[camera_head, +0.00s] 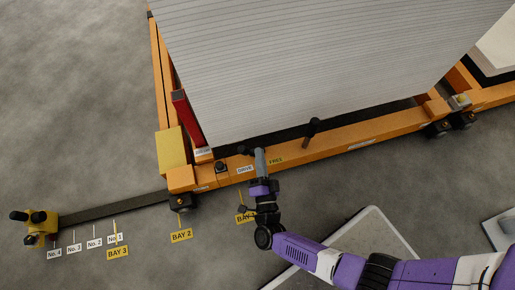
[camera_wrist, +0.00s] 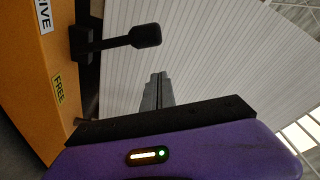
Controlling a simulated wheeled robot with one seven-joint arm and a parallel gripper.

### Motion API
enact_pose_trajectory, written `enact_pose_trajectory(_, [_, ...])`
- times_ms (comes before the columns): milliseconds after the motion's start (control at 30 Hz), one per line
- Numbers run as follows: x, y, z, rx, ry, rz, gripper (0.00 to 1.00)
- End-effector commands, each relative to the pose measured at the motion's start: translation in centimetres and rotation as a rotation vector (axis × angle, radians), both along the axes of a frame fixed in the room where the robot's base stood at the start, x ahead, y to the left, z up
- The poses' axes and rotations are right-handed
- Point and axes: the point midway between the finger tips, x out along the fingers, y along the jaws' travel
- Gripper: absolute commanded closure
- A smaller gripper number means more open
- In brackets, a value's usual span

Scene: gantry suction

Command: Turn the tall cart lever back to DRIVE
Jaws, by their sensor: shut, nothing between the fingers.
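The cart lever, a black stalk with a block-shaped knob (camera_wrist: 146,36), rises from a black base beside the orange beam in the wrist view. Its base sits between the DRIVE label (camera_wrist: 42,15) and the FREE label (camera_wrist: 59,90), nearer DRIVE. In the head view its dark knob (camera_head: 244,150) shows just left of my gripper (camera_head: 261,158), above the DRIVE label (camera_head: 244,169); the stalk is largely hidden. My gripper is shut and empty. In the wrist view its grey fingers (camera_wrist: 154,92) are on the FREE side of the lever, with a visible gap to the knob.
The orange cart beam (camera_head: 345,146) carries a large stack of pale sheets (camera_head: 320,60). A second black knobbed post (camera_head: 312,128) stands farther right on the beam. A red upright (camera_head: 187,118) and yellow block (camera_head: 171,150) are left.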

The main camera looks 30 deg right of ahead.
Motion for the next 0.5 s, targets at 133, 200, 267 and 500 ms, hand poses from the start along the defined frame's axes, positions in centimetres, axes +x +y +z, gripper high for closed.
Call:
enact_pose_trajectory(133, [-2.8,1.3,-0.3,0.0,0.002,-0.001,1.0])
enact_pose_trajectory(200, [-3.8,1.8,-0.4,-0.001,0.002,-0.002,1.0])
enact_pose_trajectory(267, [-4.5,2.1,-0.5,-0.001,0.001,-0.003,1.0])
enact_pose_trajectory(500, [-5.7,2.7,-0.6,-0.001,0.0,-0.005,1.0])
